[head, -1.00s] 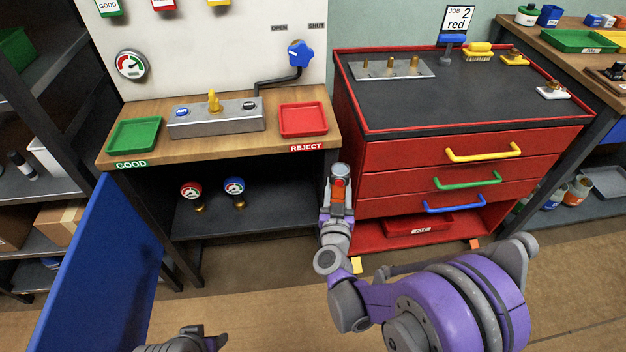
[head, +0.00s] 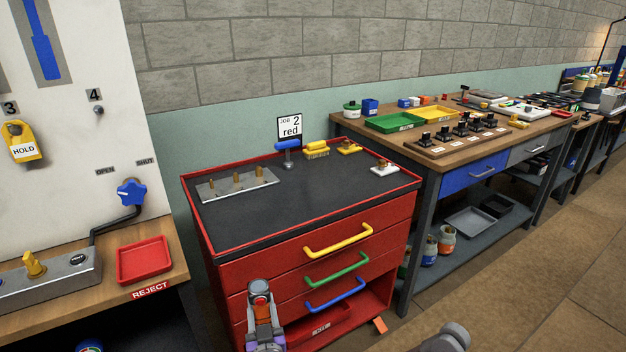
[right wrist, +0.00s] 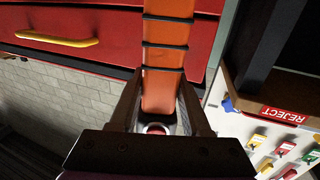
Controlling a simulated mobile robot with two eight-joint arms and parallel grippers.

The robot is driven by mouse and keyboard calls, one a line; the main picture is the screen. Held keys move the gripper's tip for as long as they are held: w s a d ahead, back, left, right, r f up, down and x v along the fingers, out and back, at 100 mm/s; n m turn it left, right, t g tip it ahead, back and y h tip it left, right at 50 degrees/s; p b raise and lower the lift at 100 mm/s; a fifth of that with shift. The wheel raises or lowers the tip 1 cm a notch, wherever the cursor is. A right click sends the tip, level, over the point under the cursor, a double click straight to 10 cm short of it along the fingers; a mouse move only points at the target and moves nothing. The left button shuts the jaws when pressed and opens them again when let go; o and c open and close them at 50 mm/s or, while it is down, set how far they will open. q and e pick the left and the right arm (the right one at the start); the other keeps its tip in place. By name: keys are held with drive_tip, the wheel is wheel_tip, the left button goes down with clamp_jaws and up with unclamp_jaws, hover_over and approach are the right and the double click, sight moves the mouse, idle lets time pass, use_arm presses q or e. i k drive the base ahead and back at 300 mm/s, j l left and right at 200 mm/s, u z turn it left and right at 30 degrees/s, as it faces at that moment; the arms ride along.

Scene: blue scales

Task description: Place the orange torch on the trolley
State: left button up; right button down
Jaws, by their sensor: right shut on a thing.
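The orange torch (head: 263,314) is held in my right gripper (head: 264,336), in front of the trolley's lower left side and below its top. Its grey head points up. In the right wrist view the torch's orange ribbed body (right wrist: 165,60) runs between the two fingers of the right gripper (right wrist: 160,110), which are shut on it. The trolley (head: 325,212) is a red drawer cabinet with a dark top and red rim.
On the trolley top are a metal block with brass pegs (head: 238,185), a blue-handled tool (head: 287,149), a yellow brush (head: 317,150) and small blocks. The middle and front of the top are clear. A bench with a red reject tray (head: 144,260) stands left; another workbench (head: 470,145) stands right.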

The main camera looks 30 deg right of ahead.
sight(305, 198)
drive_tip(key=k+l, duration=0.1)
drive_tip(key=l, duration=1.8)
drive_tip(key=k, duration=0.05)
